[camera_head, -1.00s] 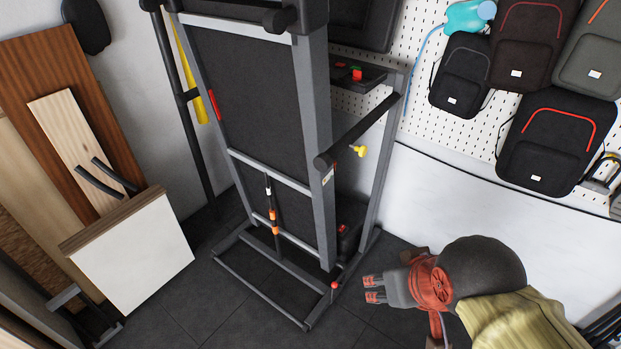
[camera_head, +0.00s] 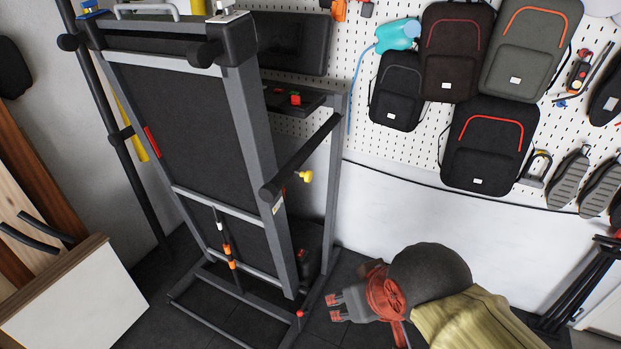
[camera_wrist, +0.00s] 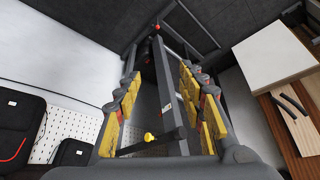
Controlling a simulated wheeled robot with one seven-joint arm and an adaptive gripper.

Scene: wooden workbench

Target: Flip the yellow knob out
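The yellow knob (camera_head: 305,176) sticks out from the side of the upright grey frame of a folded treadmill (camera_head: 246,130), just below its black handrail (camera_head: 300,156). In the wrist view the yellow knob (camera_wrist: 150,137) shows low in the picture, between my gripper's fingers and beside a dark bar. My gripper (camera_head: 334,308) is low, near the floor, to the right of the treadmill's base and well below the knob. In the wrist view my gripper (camera_wrist: 160,82) has its yellow-padded fingers wide apart with nothing held between them.
A pegboard (camera_head: 345,60) with several backpacks (camera_head: 490,145) hangs behind on the right. A white-faced board (camera_head: 75,300) stands at lower left. The treadmill's base frame (camera_head: 235,315) with a red knob (camera_head: 300,314) lies close left of my gripper. The white lower wall (camera_head: 400,205) is clear.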

